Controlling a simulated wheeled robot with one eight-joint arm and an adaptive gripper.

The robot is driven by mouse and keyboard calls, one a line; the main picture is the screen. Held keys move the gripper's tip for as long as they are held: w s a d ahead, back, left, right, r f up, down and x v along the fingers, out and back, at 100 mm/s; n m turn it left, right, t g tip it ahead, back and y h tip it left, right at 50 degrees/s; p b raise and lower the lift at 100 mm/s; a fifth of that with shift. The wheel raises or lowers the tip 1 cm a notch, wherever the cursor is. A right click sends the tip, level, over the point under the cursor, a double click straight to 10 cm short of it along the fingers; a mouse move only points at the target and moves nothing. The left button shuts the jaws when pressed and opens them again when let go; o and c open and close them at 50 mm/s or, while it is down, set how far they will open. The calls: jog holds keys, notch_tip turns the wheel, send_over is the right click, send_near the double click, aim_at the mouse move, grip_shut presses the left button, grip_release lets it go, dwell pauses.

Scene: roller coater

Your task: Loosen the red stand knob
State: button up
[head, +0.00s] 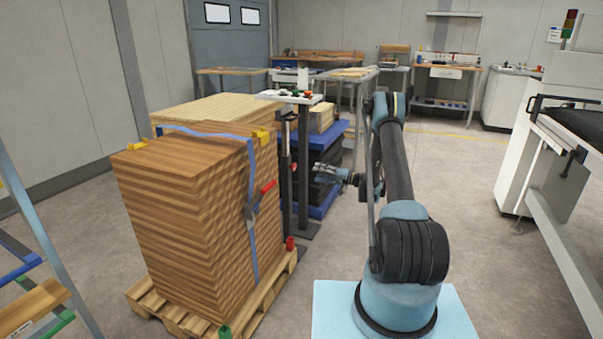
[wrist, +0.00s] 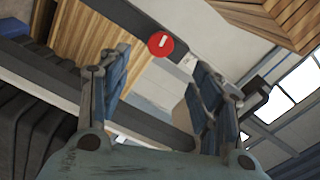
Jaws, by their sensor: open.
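The red stand knob (wrist: 160,44) shows in the wrist view as a round red disc with a short white mark, on a dark grey post (wrist: 110,42). My gripper (wrist: 161,62) is open, its two blue-padded fingers spread to either side below the knob in that view. The knob appears beyond the fingertips, and nothing is between the pads. In the head view my gripper (head: 318,171) is just right of the dark stand post (head: 303,150).
A strapped stack of wooden boards (head: 180,220) stands on a pallet (head: 255,308) left of the stand. A red-handled strap tensioner (head: 262,196) hangs on its side. A blue-framed dark stack (head: 325,190) is behind my gripper. The floor to the right (head: 470,210) is clear.

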jog(key=d+n, duration=0.3)
jog(key=n, duration=1.1)
send_near(295, 168)
jog(key=x, duration=0.9)
jog(key=c, duration=1.1)
